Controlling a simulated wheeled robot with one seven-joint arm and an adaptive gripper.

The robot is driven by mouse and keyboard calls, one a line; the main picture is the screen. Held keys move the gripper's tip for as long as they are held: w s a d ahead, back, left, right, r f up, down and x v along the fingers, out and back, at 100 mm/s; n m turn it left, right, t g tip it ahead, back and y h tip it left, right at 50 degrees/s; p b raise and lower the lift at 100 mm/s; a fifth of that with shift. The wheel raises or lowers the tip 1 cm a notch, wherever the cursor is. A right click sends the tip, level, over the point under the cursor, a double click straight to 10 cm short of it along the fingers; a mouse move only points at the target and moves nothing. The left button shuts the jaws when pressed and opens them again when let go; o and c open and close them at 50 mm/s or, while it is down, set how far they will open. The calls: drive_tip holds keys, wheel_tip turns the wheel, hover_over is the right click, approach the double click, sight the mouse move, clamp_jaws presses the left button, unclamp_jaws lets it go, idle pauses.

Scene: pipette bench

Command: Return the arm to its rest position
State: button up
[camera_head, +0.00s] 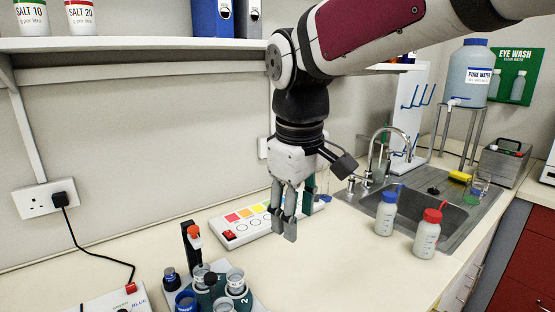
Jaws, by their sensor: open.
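My gripper (284,222) hangs from my arm near the middle of the view, fingers pointing down. The fingers are apart and nothing shows between them. It is above the bench, in front of a white panel with coloured squares (240,230), and hides part of that panel. My arm reaches in from the upper right and bends down at the middle. I cannot tell the exact height of the fingertips over the bench.
A rack with jars and an orange-topped pipette (194,240) stands front left. Blue-capped (386,214) and red-capped (427,236) bottles stand right, before the sink (432,212) and tap (378,150). A shelf (150,45) runs behind. Bench front centre (340,270) is clear.

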drive_tip(key=s+d+f+m+t, duration=0.1)
drive_tip(key=s+d+f+m, duration=0.1)
drive_tip(key=s+d+m, duration=0.3)
drive_tip(key=s+d+f+m+t, duration=0.1)
drive_tip(key=s+d+m, duration=0.4)
drive_tip(key=s+d, duration=0.7)
drive_tip(key=shift+s+f, duration=0.5)
drive_tip(key=shift+f, duration=0.25)
